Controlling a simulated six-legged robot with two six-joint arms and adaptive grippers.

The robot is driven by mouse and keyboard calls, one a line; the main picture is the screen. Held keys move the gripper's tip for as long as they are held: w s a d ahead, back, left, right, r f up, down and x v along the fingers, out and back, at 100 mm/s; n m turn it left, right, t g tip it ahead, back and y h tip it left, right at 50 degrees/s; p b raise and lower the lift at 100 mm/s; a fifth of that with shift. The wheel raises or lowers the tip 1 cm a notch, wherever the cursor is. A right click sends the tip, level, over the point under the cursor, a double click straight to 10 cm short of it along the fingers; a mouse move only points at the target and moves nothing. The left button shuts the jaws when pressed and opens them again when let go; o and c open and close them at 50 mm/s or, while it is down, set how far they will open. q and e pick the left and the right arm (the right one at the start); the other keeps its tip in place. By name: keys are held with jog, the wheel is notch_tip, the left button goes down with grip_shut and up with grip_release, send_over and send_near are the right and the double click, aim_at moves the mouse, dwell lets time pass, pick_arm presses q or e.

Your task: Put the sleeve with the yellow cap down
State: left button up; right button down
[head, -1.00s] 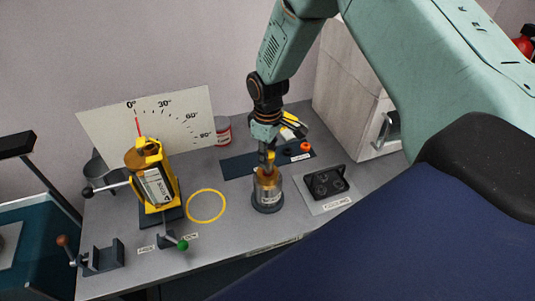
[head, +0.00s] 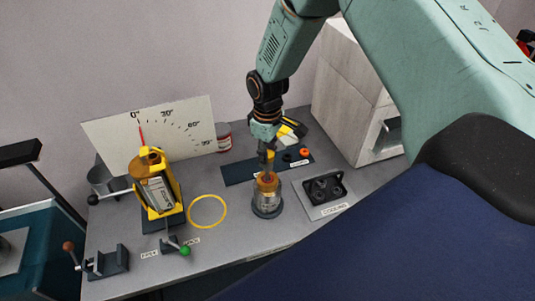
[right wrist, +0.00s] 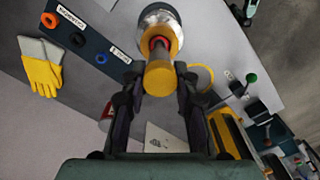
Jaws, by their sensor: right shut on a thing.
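The sleeve (head: 267,199) is a silver cylinder with an orange-brown rim, upright at a dark round base (head: 267,213) on the bench. I cannot tell whether its bottom is fully seated. My right gripper (head: 268,165) is directly above it, pointing down. In the right wrist view the yellow cap (right wrist: 160,76) is between the fingertips of my right gripper (right wrist: 153,84), which is shut on it. My left gripper is not in view.
A yellow ring (head: 207,211) lies left of the sleeve. A yellow tilting fixture (head: 159,190) stands before a white angle scale (head: 185,128). A black holder on the cooling plate (head: 325,189) is close on the right. A dark strip (head: 240,173) and gloves (head: 290,131) lie behind.

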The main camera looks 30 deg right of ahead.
jog(key=shift+r+p, duration=0.35)
jog(key=shift+r, duration=0.2)
jog(key=shift+f, duration=0.1)
jog(key=shift+s+a+m, duration=0.25)
jog(key=shift+s+m, duration=0.1)
jog(key=shift+m, duration=0.15)
jog(key=s+a+f+m+b, duration=0.2)
jog(key=a+b, duration=0.4)
jog(key=b, duration=0.6)
jog(key=s+a+f+m+b, duration=0.2)
jog(key=s+a+f+b, duration=0.3)
jog(key=b, duration=0.6)
notch_tip(320, 180, down, 2)
jog(key=shift+a+f+m+b, duration=0.1)
jog(key=shift+a+m+b, duration=0.3)
jog(key=shift+a, duration=0.25)
